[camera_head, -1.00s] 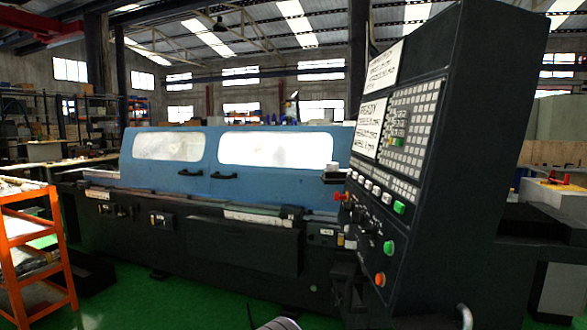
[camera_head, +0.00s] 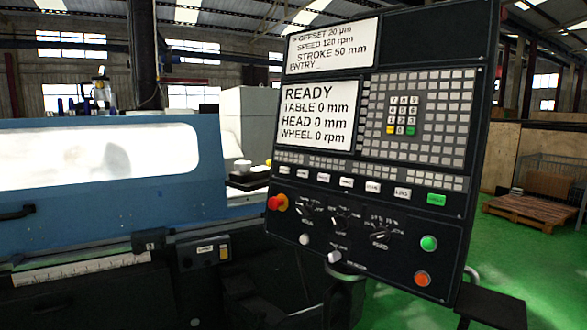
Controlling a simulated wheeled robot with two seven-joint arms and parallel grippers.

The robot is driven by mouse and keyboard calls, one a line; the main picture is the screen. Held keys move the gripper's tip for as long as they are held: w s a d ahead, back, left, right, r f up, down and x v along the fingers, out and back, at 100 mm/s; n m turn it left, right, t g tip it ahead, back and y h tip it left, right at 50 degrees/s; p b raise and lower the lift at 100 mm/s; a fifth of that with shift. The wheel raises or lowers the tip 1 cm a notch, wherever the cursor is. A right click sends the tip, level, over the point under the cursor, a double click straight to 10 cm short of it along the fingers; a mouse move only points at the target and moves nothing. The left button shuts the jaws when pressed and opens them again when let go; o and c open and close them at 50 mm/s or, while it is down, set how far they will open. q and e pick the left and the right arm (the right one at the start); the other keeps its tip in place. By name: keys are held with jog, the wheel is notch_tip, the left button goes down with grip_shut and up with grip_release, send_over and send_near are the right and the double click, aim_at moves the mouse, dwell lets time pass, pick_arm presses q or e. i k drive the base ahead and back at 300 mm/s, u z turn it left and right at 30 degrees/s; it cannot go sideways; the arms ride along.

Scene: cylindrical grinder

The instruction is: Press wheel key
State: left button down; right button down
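The grinder's control panel (camera_head: 352,215) faces me in the middle of the head view. A row of labelled white keys (camera_head: 346,182) runs across it below the grey key grid, with a green key (camera_head: 436,199) at its right end. The small labels are too blurred for me to tell which one is the wheel key. The lower screen (camera_head: 318,115) reads READY, TABLE 0 mm, HEAD 0 mm, WHEEL 0 rpm. The upper screen (camera_head: 333,45) shows offset, speed 120 rpm, stroke 50 mm and an ENTRY line. Neither of my grippers shows in the view.
A red emergency-stop knob (camera_head: 275,203) sticks out at the panel's left. Dark dials, a round green button (camera_head: 429,243) and an orange button (camera_head: 422,279) sit lower. The blue machine cover (camera_head: 205,175) stands left. Green floor (camera_head: 520,255) with a pallet (camera_head: 535,210) lies right.

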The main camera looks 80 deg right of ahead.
aim_at(282, 170)
jog(key=z, duration=1.15)
jog(key=i, duration=1.1)
jog(key=z, duration=1.1)
